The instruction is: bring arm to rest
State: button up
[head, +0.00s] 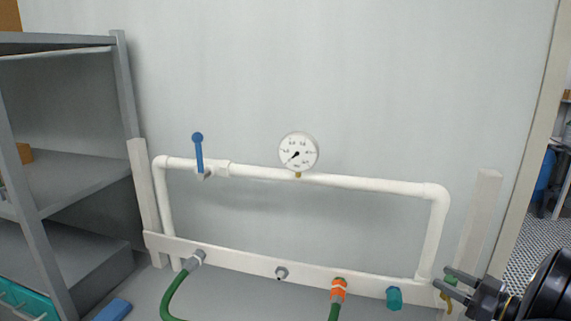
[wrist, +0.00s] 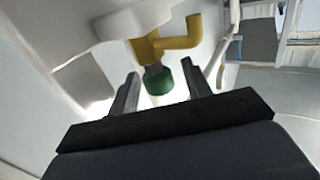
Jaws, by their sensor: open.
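My gripper (head: 448,281) is at the lower right of the head view, beside the right end of the white pipe frame (head: 330,181). In the wrist view my gripper (wrist: 160,85) is open, its two fingers apart. A yellow fitting (wrist: 180,42) with a green end (wrist: 159,83) shows beyond and between the fingers. I cannot tell whether the fingers touch it. In the head view the yellow fitting (head: 447,301) is partly hidden behind the gripper.
A blue-handled valve (head: 198,152) and a pressure gauge (head: 298,152) sit on the upper pipe. The lower rail carries a grey connector (head: 196,258), an orange connector (head: 338,290) and a teal cap (head: 394,298). Grey shelving (head: 75,190) stands left. A doorway opens at right.

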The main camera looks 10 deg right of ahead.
jog(key=m+t+h+b, duration=0.1)
jog(key=m+h, duration=0.1)
jog(key=h, duration=0.2)
jog(key=m+t+h+b, duration=0.1)
jog(key=m+h+b, duration=0.1)
jog(key=m+h, duration=0.1)
jog(key=shift+a+f+h, duration=0.1)
jog(key=shift+f+h, duration=0.05)
jog(key=shift+h, duration=0.35)
jog(key=shift+w+m+g+h+b, duration=0.1)
jog(key=shift+m+g+h+b, duration=0.35)
jog(key=shift+m+h+b, duration=1.3)
jog(key=shift+m+g+h+b, duration=0.4)
jog(key=shift+m+h, duration=0.85)
jog(key=shift+h, duration=1.3)
jog(key=shift+m+g+h, duration=0.45)
jog(key=shift+m+h, duration=0.05)
jog(key=shift+h, duration=0.2)
jog(key=shift+r+m+h, duration=0.2)
jog(key=shift+m+h, duration=0.1)
jog(key=shift+h, duration=0.1)
jog(key=shift+m+g+h+p, duration=0.7)
jog(key=shift+m+g+h, duration=0.2)
jog(key=shift+g+h, duration=0.2)
jog(key=shift+r+m+g+h+p, duration=0.1)
jog(key=shift+m+g+h+p, duration=0.9)
jog(key=shift+p, duration=0.4)
jog(key=shift+m+g+h+p, duration=0.3)
jog(key=shift+m+g+p, duration=0.1)
jog(key=shift+g+p, duration=0.35)
